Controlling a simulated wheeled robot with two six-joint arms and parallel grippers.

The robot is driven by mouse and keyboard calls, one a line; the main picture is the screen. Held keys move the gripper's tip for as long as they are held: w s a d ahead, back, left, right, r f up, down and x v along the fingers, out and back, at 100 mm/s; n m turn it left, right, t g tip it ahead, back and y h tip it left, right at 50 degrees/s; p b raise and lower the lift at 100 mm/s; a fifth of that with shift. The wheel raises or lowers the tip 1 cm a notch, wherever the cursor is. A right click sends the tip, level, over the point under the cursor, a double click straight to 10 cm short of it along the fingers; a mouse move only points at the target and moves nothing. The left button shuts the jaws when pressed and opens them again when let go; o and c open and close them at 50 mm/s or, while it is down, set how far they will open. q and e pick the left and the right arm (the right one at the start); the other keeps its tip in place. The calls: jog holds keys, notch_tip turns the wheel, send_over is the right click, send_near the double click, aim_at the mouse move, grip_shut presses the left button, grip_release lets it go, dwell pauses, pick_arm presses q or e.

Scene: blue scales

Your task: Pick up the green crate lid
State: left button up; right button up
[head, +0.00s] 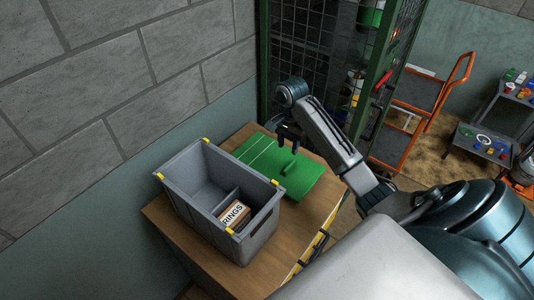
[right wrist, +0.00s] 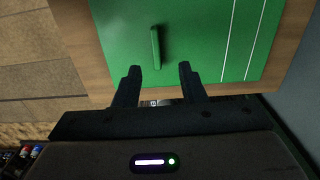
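The green crate lid (head: 301,179) lies flat on the wooden table top, just behind and to the right of the grey crate. It has a raised green handle bar (right wrist: 155,47) and white lines. My right gripper (head: 288,147) is above the lid, its fingers pointing down. In the right wrist view the gripper (right wrist: 158,72) is open and empty, its fingertips apart on either side of the handle's near end. I cannot tell the exact height above the lid. My left gripper is not in view.
The grey crate (head: 194,170) with yellow corners stands open on the wooden table (head: 163,215), holding a box marked RINGS (head: 234,214). A wall rises at the left. A green-framed mesh cage (head: 312,40) stands behind. An orange trolley (head: 417,97) and a cart (head: 487,140) are at right.

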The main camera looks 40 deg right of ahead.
aim_at(288, 168)
jog(key=f+b, duration=0.2)
jog(key=b, duration=0.1)
jog(key=shift+s+f, duration=0.2)
jog(key=shift+f, duration=0.05)
notch_tip(288, 168, down, 2)
jog(key=shift+w+f+p, duration=0.1)
jog(key=shift+w+p, duration=0.05)
jog(key=shift+p, duration=0.15)
jog(key=shift+f, duration=0.3)
jog(key=f+p, duration=0.1)
jog(key=f, duration=0.1)
jog(key=s+f+p, duration=0.1)
jog(key=f, duration=0.1)
jog(key=shift+a+f, duration=0.1)
jog(key=shift+w+f, duration=0.15)
jog(key=shift+f, duration=0.3)
grip_shut()
